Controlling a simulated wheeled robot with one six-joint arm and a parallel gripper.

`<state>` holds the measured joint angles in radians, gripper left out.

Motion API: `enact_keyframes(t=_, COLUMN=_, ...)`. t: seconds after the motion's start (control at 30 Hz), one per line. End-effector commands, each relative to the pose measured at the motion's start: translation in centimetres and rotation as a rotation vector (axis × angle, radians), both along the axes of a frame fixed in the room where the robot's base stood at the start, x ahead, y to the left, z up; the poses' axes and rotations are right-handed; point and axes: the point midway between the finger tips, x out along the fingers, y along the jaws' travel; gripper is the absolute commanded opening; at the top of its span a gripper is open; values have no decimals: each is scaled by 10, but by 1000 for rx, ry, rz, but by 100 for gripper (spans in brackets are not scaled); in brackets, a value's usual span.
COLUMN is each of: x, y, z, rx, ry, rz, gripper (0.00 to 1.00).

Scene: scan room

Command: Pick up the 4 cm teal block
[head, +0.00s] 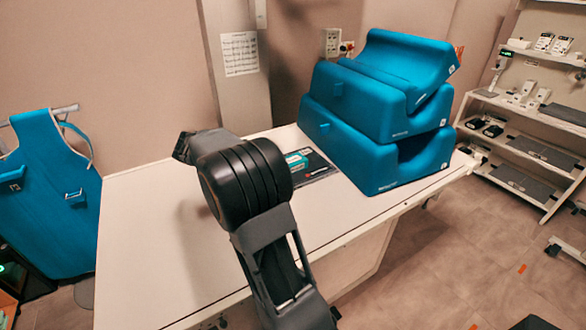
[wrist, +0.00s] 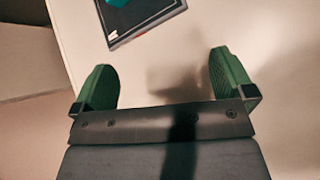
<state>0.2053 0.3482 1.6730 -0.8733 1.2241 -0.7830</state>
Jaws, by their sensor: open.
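My gripper (wrist: 164,84) is open and empty in the wrist view, its two green-padded fingers wide apart above the white tabletop (wrist: 240,25). A dark flat booklet (wrist: 148,20) lies beyond the fingertips at the top. A teal patch (wrist: 120,3) on it is cut off by the frame edge. In the head view, a small teal shape (head: 296,160) shows on the booklet (head: 318,168), just right of my black wrist. I cannot tell whether it is a block or print; my arm may hide part of it. My fingers are hidden in the head view.
Large blue foam cushions (head: 365,120) are stacked at the right end of the white table (head: 140,240). A blue apron (head: 45,190) hangs at the left. Shelves (head: 530,140) stand at the far right. The table's left part is clear.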

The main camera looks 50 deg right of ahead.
Motion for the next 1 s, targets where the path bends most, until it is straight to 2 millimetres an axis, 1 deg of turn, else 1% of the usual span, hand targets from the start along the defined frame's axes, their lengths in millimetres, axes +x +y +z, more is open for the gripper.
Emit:
enact_keyframes(t=0.03, x=12, y=-19, z=-15, rx=-48, ry=79, rz=28, gripper=100)
enact_keyframes(t=0.1, x=25, y=-41, z=-26, rx=-111, ry=183, rz=68, gripper=100)
enact_keyframes(t=0.2, x=37, y=-67, z=-38, rx=-182, ry=305, rz=108, gripper=100)
enact_keyframes(t=0.3, x=45, y=-85, z=-47, rx=-229, ry=393, rz=133, gripper=100)
enact_keyframes(t=0.37, x=48, y=-93, z=-51, rx=-248, ry=430, rz=142, gripper=100)
enact_keyframes(t=0.47, x=49, y=-106, z=-57, rx=-266, ry=466, rz=149, gripper=100)
enact_keyframes(t=0.6, x=43, y=-131, z=-67, rx=-272, ry=481, rz=150, gripper=100)
enact_keyframes(t=0.8, x=35, y=-160, z=-79, rx=-272, ry=478, rz=150, gripper=100)
enact_keyframes(t=1.0, x=31, y=-176, z=-87, rx=-272, ry=477, rz=151, gripper=100)
